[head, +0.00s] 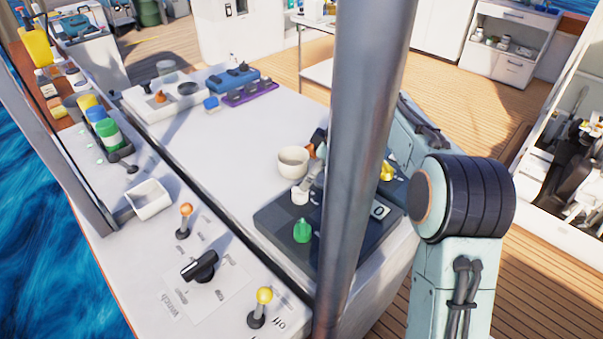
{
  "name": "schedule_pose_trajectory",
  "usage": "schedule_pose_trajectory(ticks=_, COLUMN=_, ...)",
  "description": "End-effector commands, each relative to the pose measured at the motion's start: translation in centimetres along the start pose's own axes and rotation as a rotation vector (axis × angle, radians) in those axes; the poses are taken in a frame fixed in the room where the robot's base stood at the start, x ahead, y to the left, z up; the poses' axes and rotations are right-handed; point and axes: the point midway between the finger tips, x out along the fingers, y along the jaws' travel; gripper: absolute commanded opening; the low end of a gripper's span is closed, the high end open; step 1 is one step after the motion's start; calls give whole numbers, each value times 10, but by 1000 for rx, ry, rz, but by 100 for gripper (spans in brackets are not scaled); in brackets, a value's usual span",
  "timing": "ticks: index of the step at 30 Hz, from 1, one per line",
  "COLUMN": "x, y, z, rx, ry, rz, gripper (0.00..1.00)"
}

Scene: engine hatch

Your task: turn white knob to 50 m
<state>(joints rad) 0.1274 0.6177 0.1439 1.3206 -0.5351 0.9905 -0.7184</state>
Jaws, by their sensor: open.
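The white knob (299,194) stands on a dark panel (270,222) at the edge of the white console. A green knob (302,231) stands on the same panel in front of it. A small display reading 0 (380,211) shows right of the pole. My gripper (312,178) is beside the white knob, pointing down at it. It is open, but the pole hides much of it, and I cannot tell whether it touches the knob. The scale and the knob's setting cannot be read from here.
A grey pole (362,130) crosses the view in front of the panel. A cream cup (293,161) stands close behind the white knob. Levers with orange (186,210) and yellow (264,295) tops and a black rotary switch (200,266) are at the front left. The console's middle is clear.

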Motion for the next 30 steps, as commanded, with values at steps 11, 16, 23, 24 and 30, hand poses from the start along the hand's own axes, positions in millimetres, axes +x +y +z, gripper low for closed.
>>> schedule_pose_trajectory(ticks=11, x=56, y=-1, z=2, rx=4, ry=-4, rz=-4, gripper=63)
schedule_pose_trajectory(ticks=16, x=65, y=0, z=2, rx=5, ry=-3, rz=-2, gripper=63)
schedule_pose_trajectory(ticks=23, x=66, y=0, z=2, rx=5, ry=-3, rz=-1, gripper=57)
schedule_pose_trajectory(ticks=24, x=66, y=0, z=2, rx=5, ry=-3, rz=-1, gripper=44)
schedule_pose_trajectory(ticks=30, x=65, y=0, z=2, rx=5, ry=-3, rz=-1, gripper=0)
